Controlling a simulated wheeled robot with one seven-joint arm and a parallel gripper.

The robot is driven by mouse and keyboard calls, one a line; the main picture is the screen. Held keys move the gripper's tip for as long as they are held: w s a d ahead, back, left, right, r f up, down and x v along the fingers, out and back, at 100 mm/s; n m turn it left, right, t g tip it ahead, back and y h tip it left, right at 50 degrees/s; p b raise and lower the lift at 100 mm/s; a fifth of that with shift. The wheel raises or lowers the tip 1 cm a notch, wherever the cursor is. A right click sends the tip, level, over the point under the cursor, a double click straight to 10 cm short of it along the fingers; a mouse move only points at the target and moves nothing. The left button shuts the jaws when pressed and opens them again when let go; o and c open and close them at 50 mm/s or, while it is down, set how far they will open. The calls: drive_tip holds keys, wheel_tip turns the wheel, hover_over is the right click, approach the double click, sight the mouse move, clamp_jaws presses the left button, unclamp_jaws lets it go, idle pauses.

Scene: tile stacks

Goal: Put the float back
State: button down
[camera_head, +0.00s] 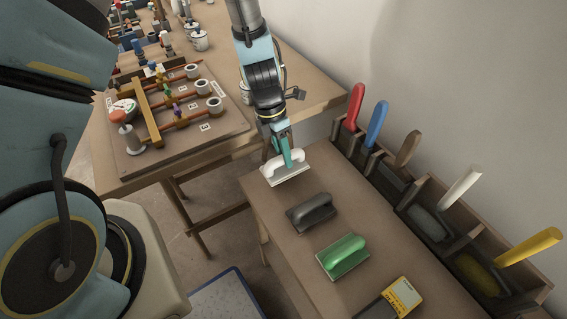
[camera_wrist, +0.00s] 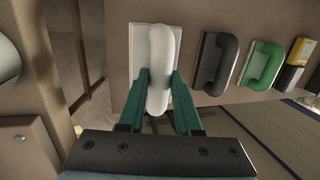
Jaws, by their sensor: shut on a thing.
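A float with a white handle and a pale flat plate (camera_head: 289,175) is at the far left corner of the brown bench (camera_head: 262,206). My gripper (camera_head: 284,158) is above it, its teal fingers shut on the white handle. In the wrist view the fingers (camera_wrist: 160,78) sit on both sides of the float's handle (camera_wrist: 160,42). I cannot tell whether the plate touches the bench top. A float with a dark grey handle (camera_head: 312,211) and a float with a green handle (camera_head: 343,254) lie beside it in a row.
A wooden rack (camera_head: 402,190) along the wall holds several tools with coloured handles. A yellow and black item (camera_head: 402,297) lies at the bench's near end. Another table (camera_head: 222,146) with a board of rods and cups stands at the back left.

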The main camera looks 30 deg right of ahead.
sight(284, 166)
drive_tip(key=shift+f+p, duration=0.4)
drive_tip(key=shift+f, duration=1.85)
drive_tip(key=c, duration=0.6)
unclamp_jaws()
drive_tip(key=b+v, duration=0.2)
drive_tip(key=v, duration=1)
drive_tip(key=w+a+r+m+t, duration=0.1)
drive_tip(key=w+a+r+m, duration=0.35)
drive_tip(key=w+a, duration=0.3)
drive_tip(key=a+r+m+t, duration=0.1)
drive_tip(key=a+r+m, duration=0.2)
drive_tip(key=a, duration=0.6)
drive_tip(key=w+a+r+m+t, duration=0.1)
drive_tip(key=a+r+m, duration=0.2)
drive_tip(key=a+m, duration=0.3)
drive_tip(key=w+a+r+m+t, duration=0.1)
drive_tip(key=a+r+m, duration=0.2)
drive_tip(key=a, duration=0.8)
drive_tip(key=shift+a+r+m+y, duration=0.2)
drive_tip(key=shift+a+m+y, duration=0.15)
drive_tip(key=shift+m, duration=0.7)
